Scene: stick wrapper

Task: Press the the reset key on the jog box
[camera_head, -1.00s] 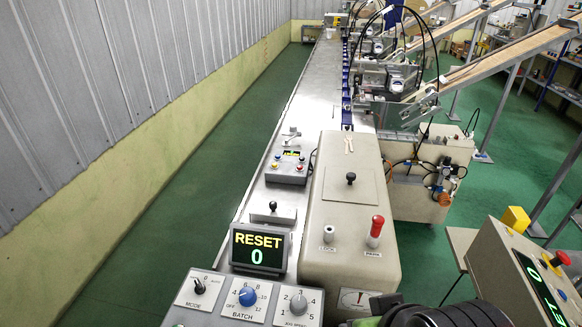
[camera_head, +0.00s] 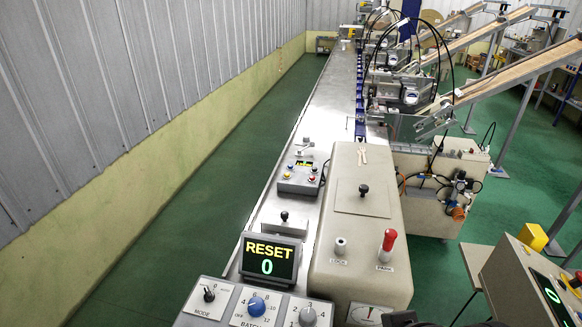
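The jog box (camera_head: 300,178) is a small grey box with a sloped top, lying on the metal bench beside the beige machine cover. It has a small yellow-lit display and several small coloured keys, among them red, blue and yellow ones. The key labels are too small to read, so I cannot tell which is the reset key. A larger screen (camera_head: 270,259) nearer to me reads "RESET" and "0". My gripper is not in view; only a dark part shows at the bottom edge, and I cannot tell what it is.
A black-knobbed lever (camera_head: 284,216) stands between the screen and the jog box. The beige cover (camera_head: 358,240) rises just right, with a red-topped PARK handle (camera_head: 387,243). A dial panel (camera_head: 255,306) is in front. Green floor (camera_head: 185,210) is clear along the left.

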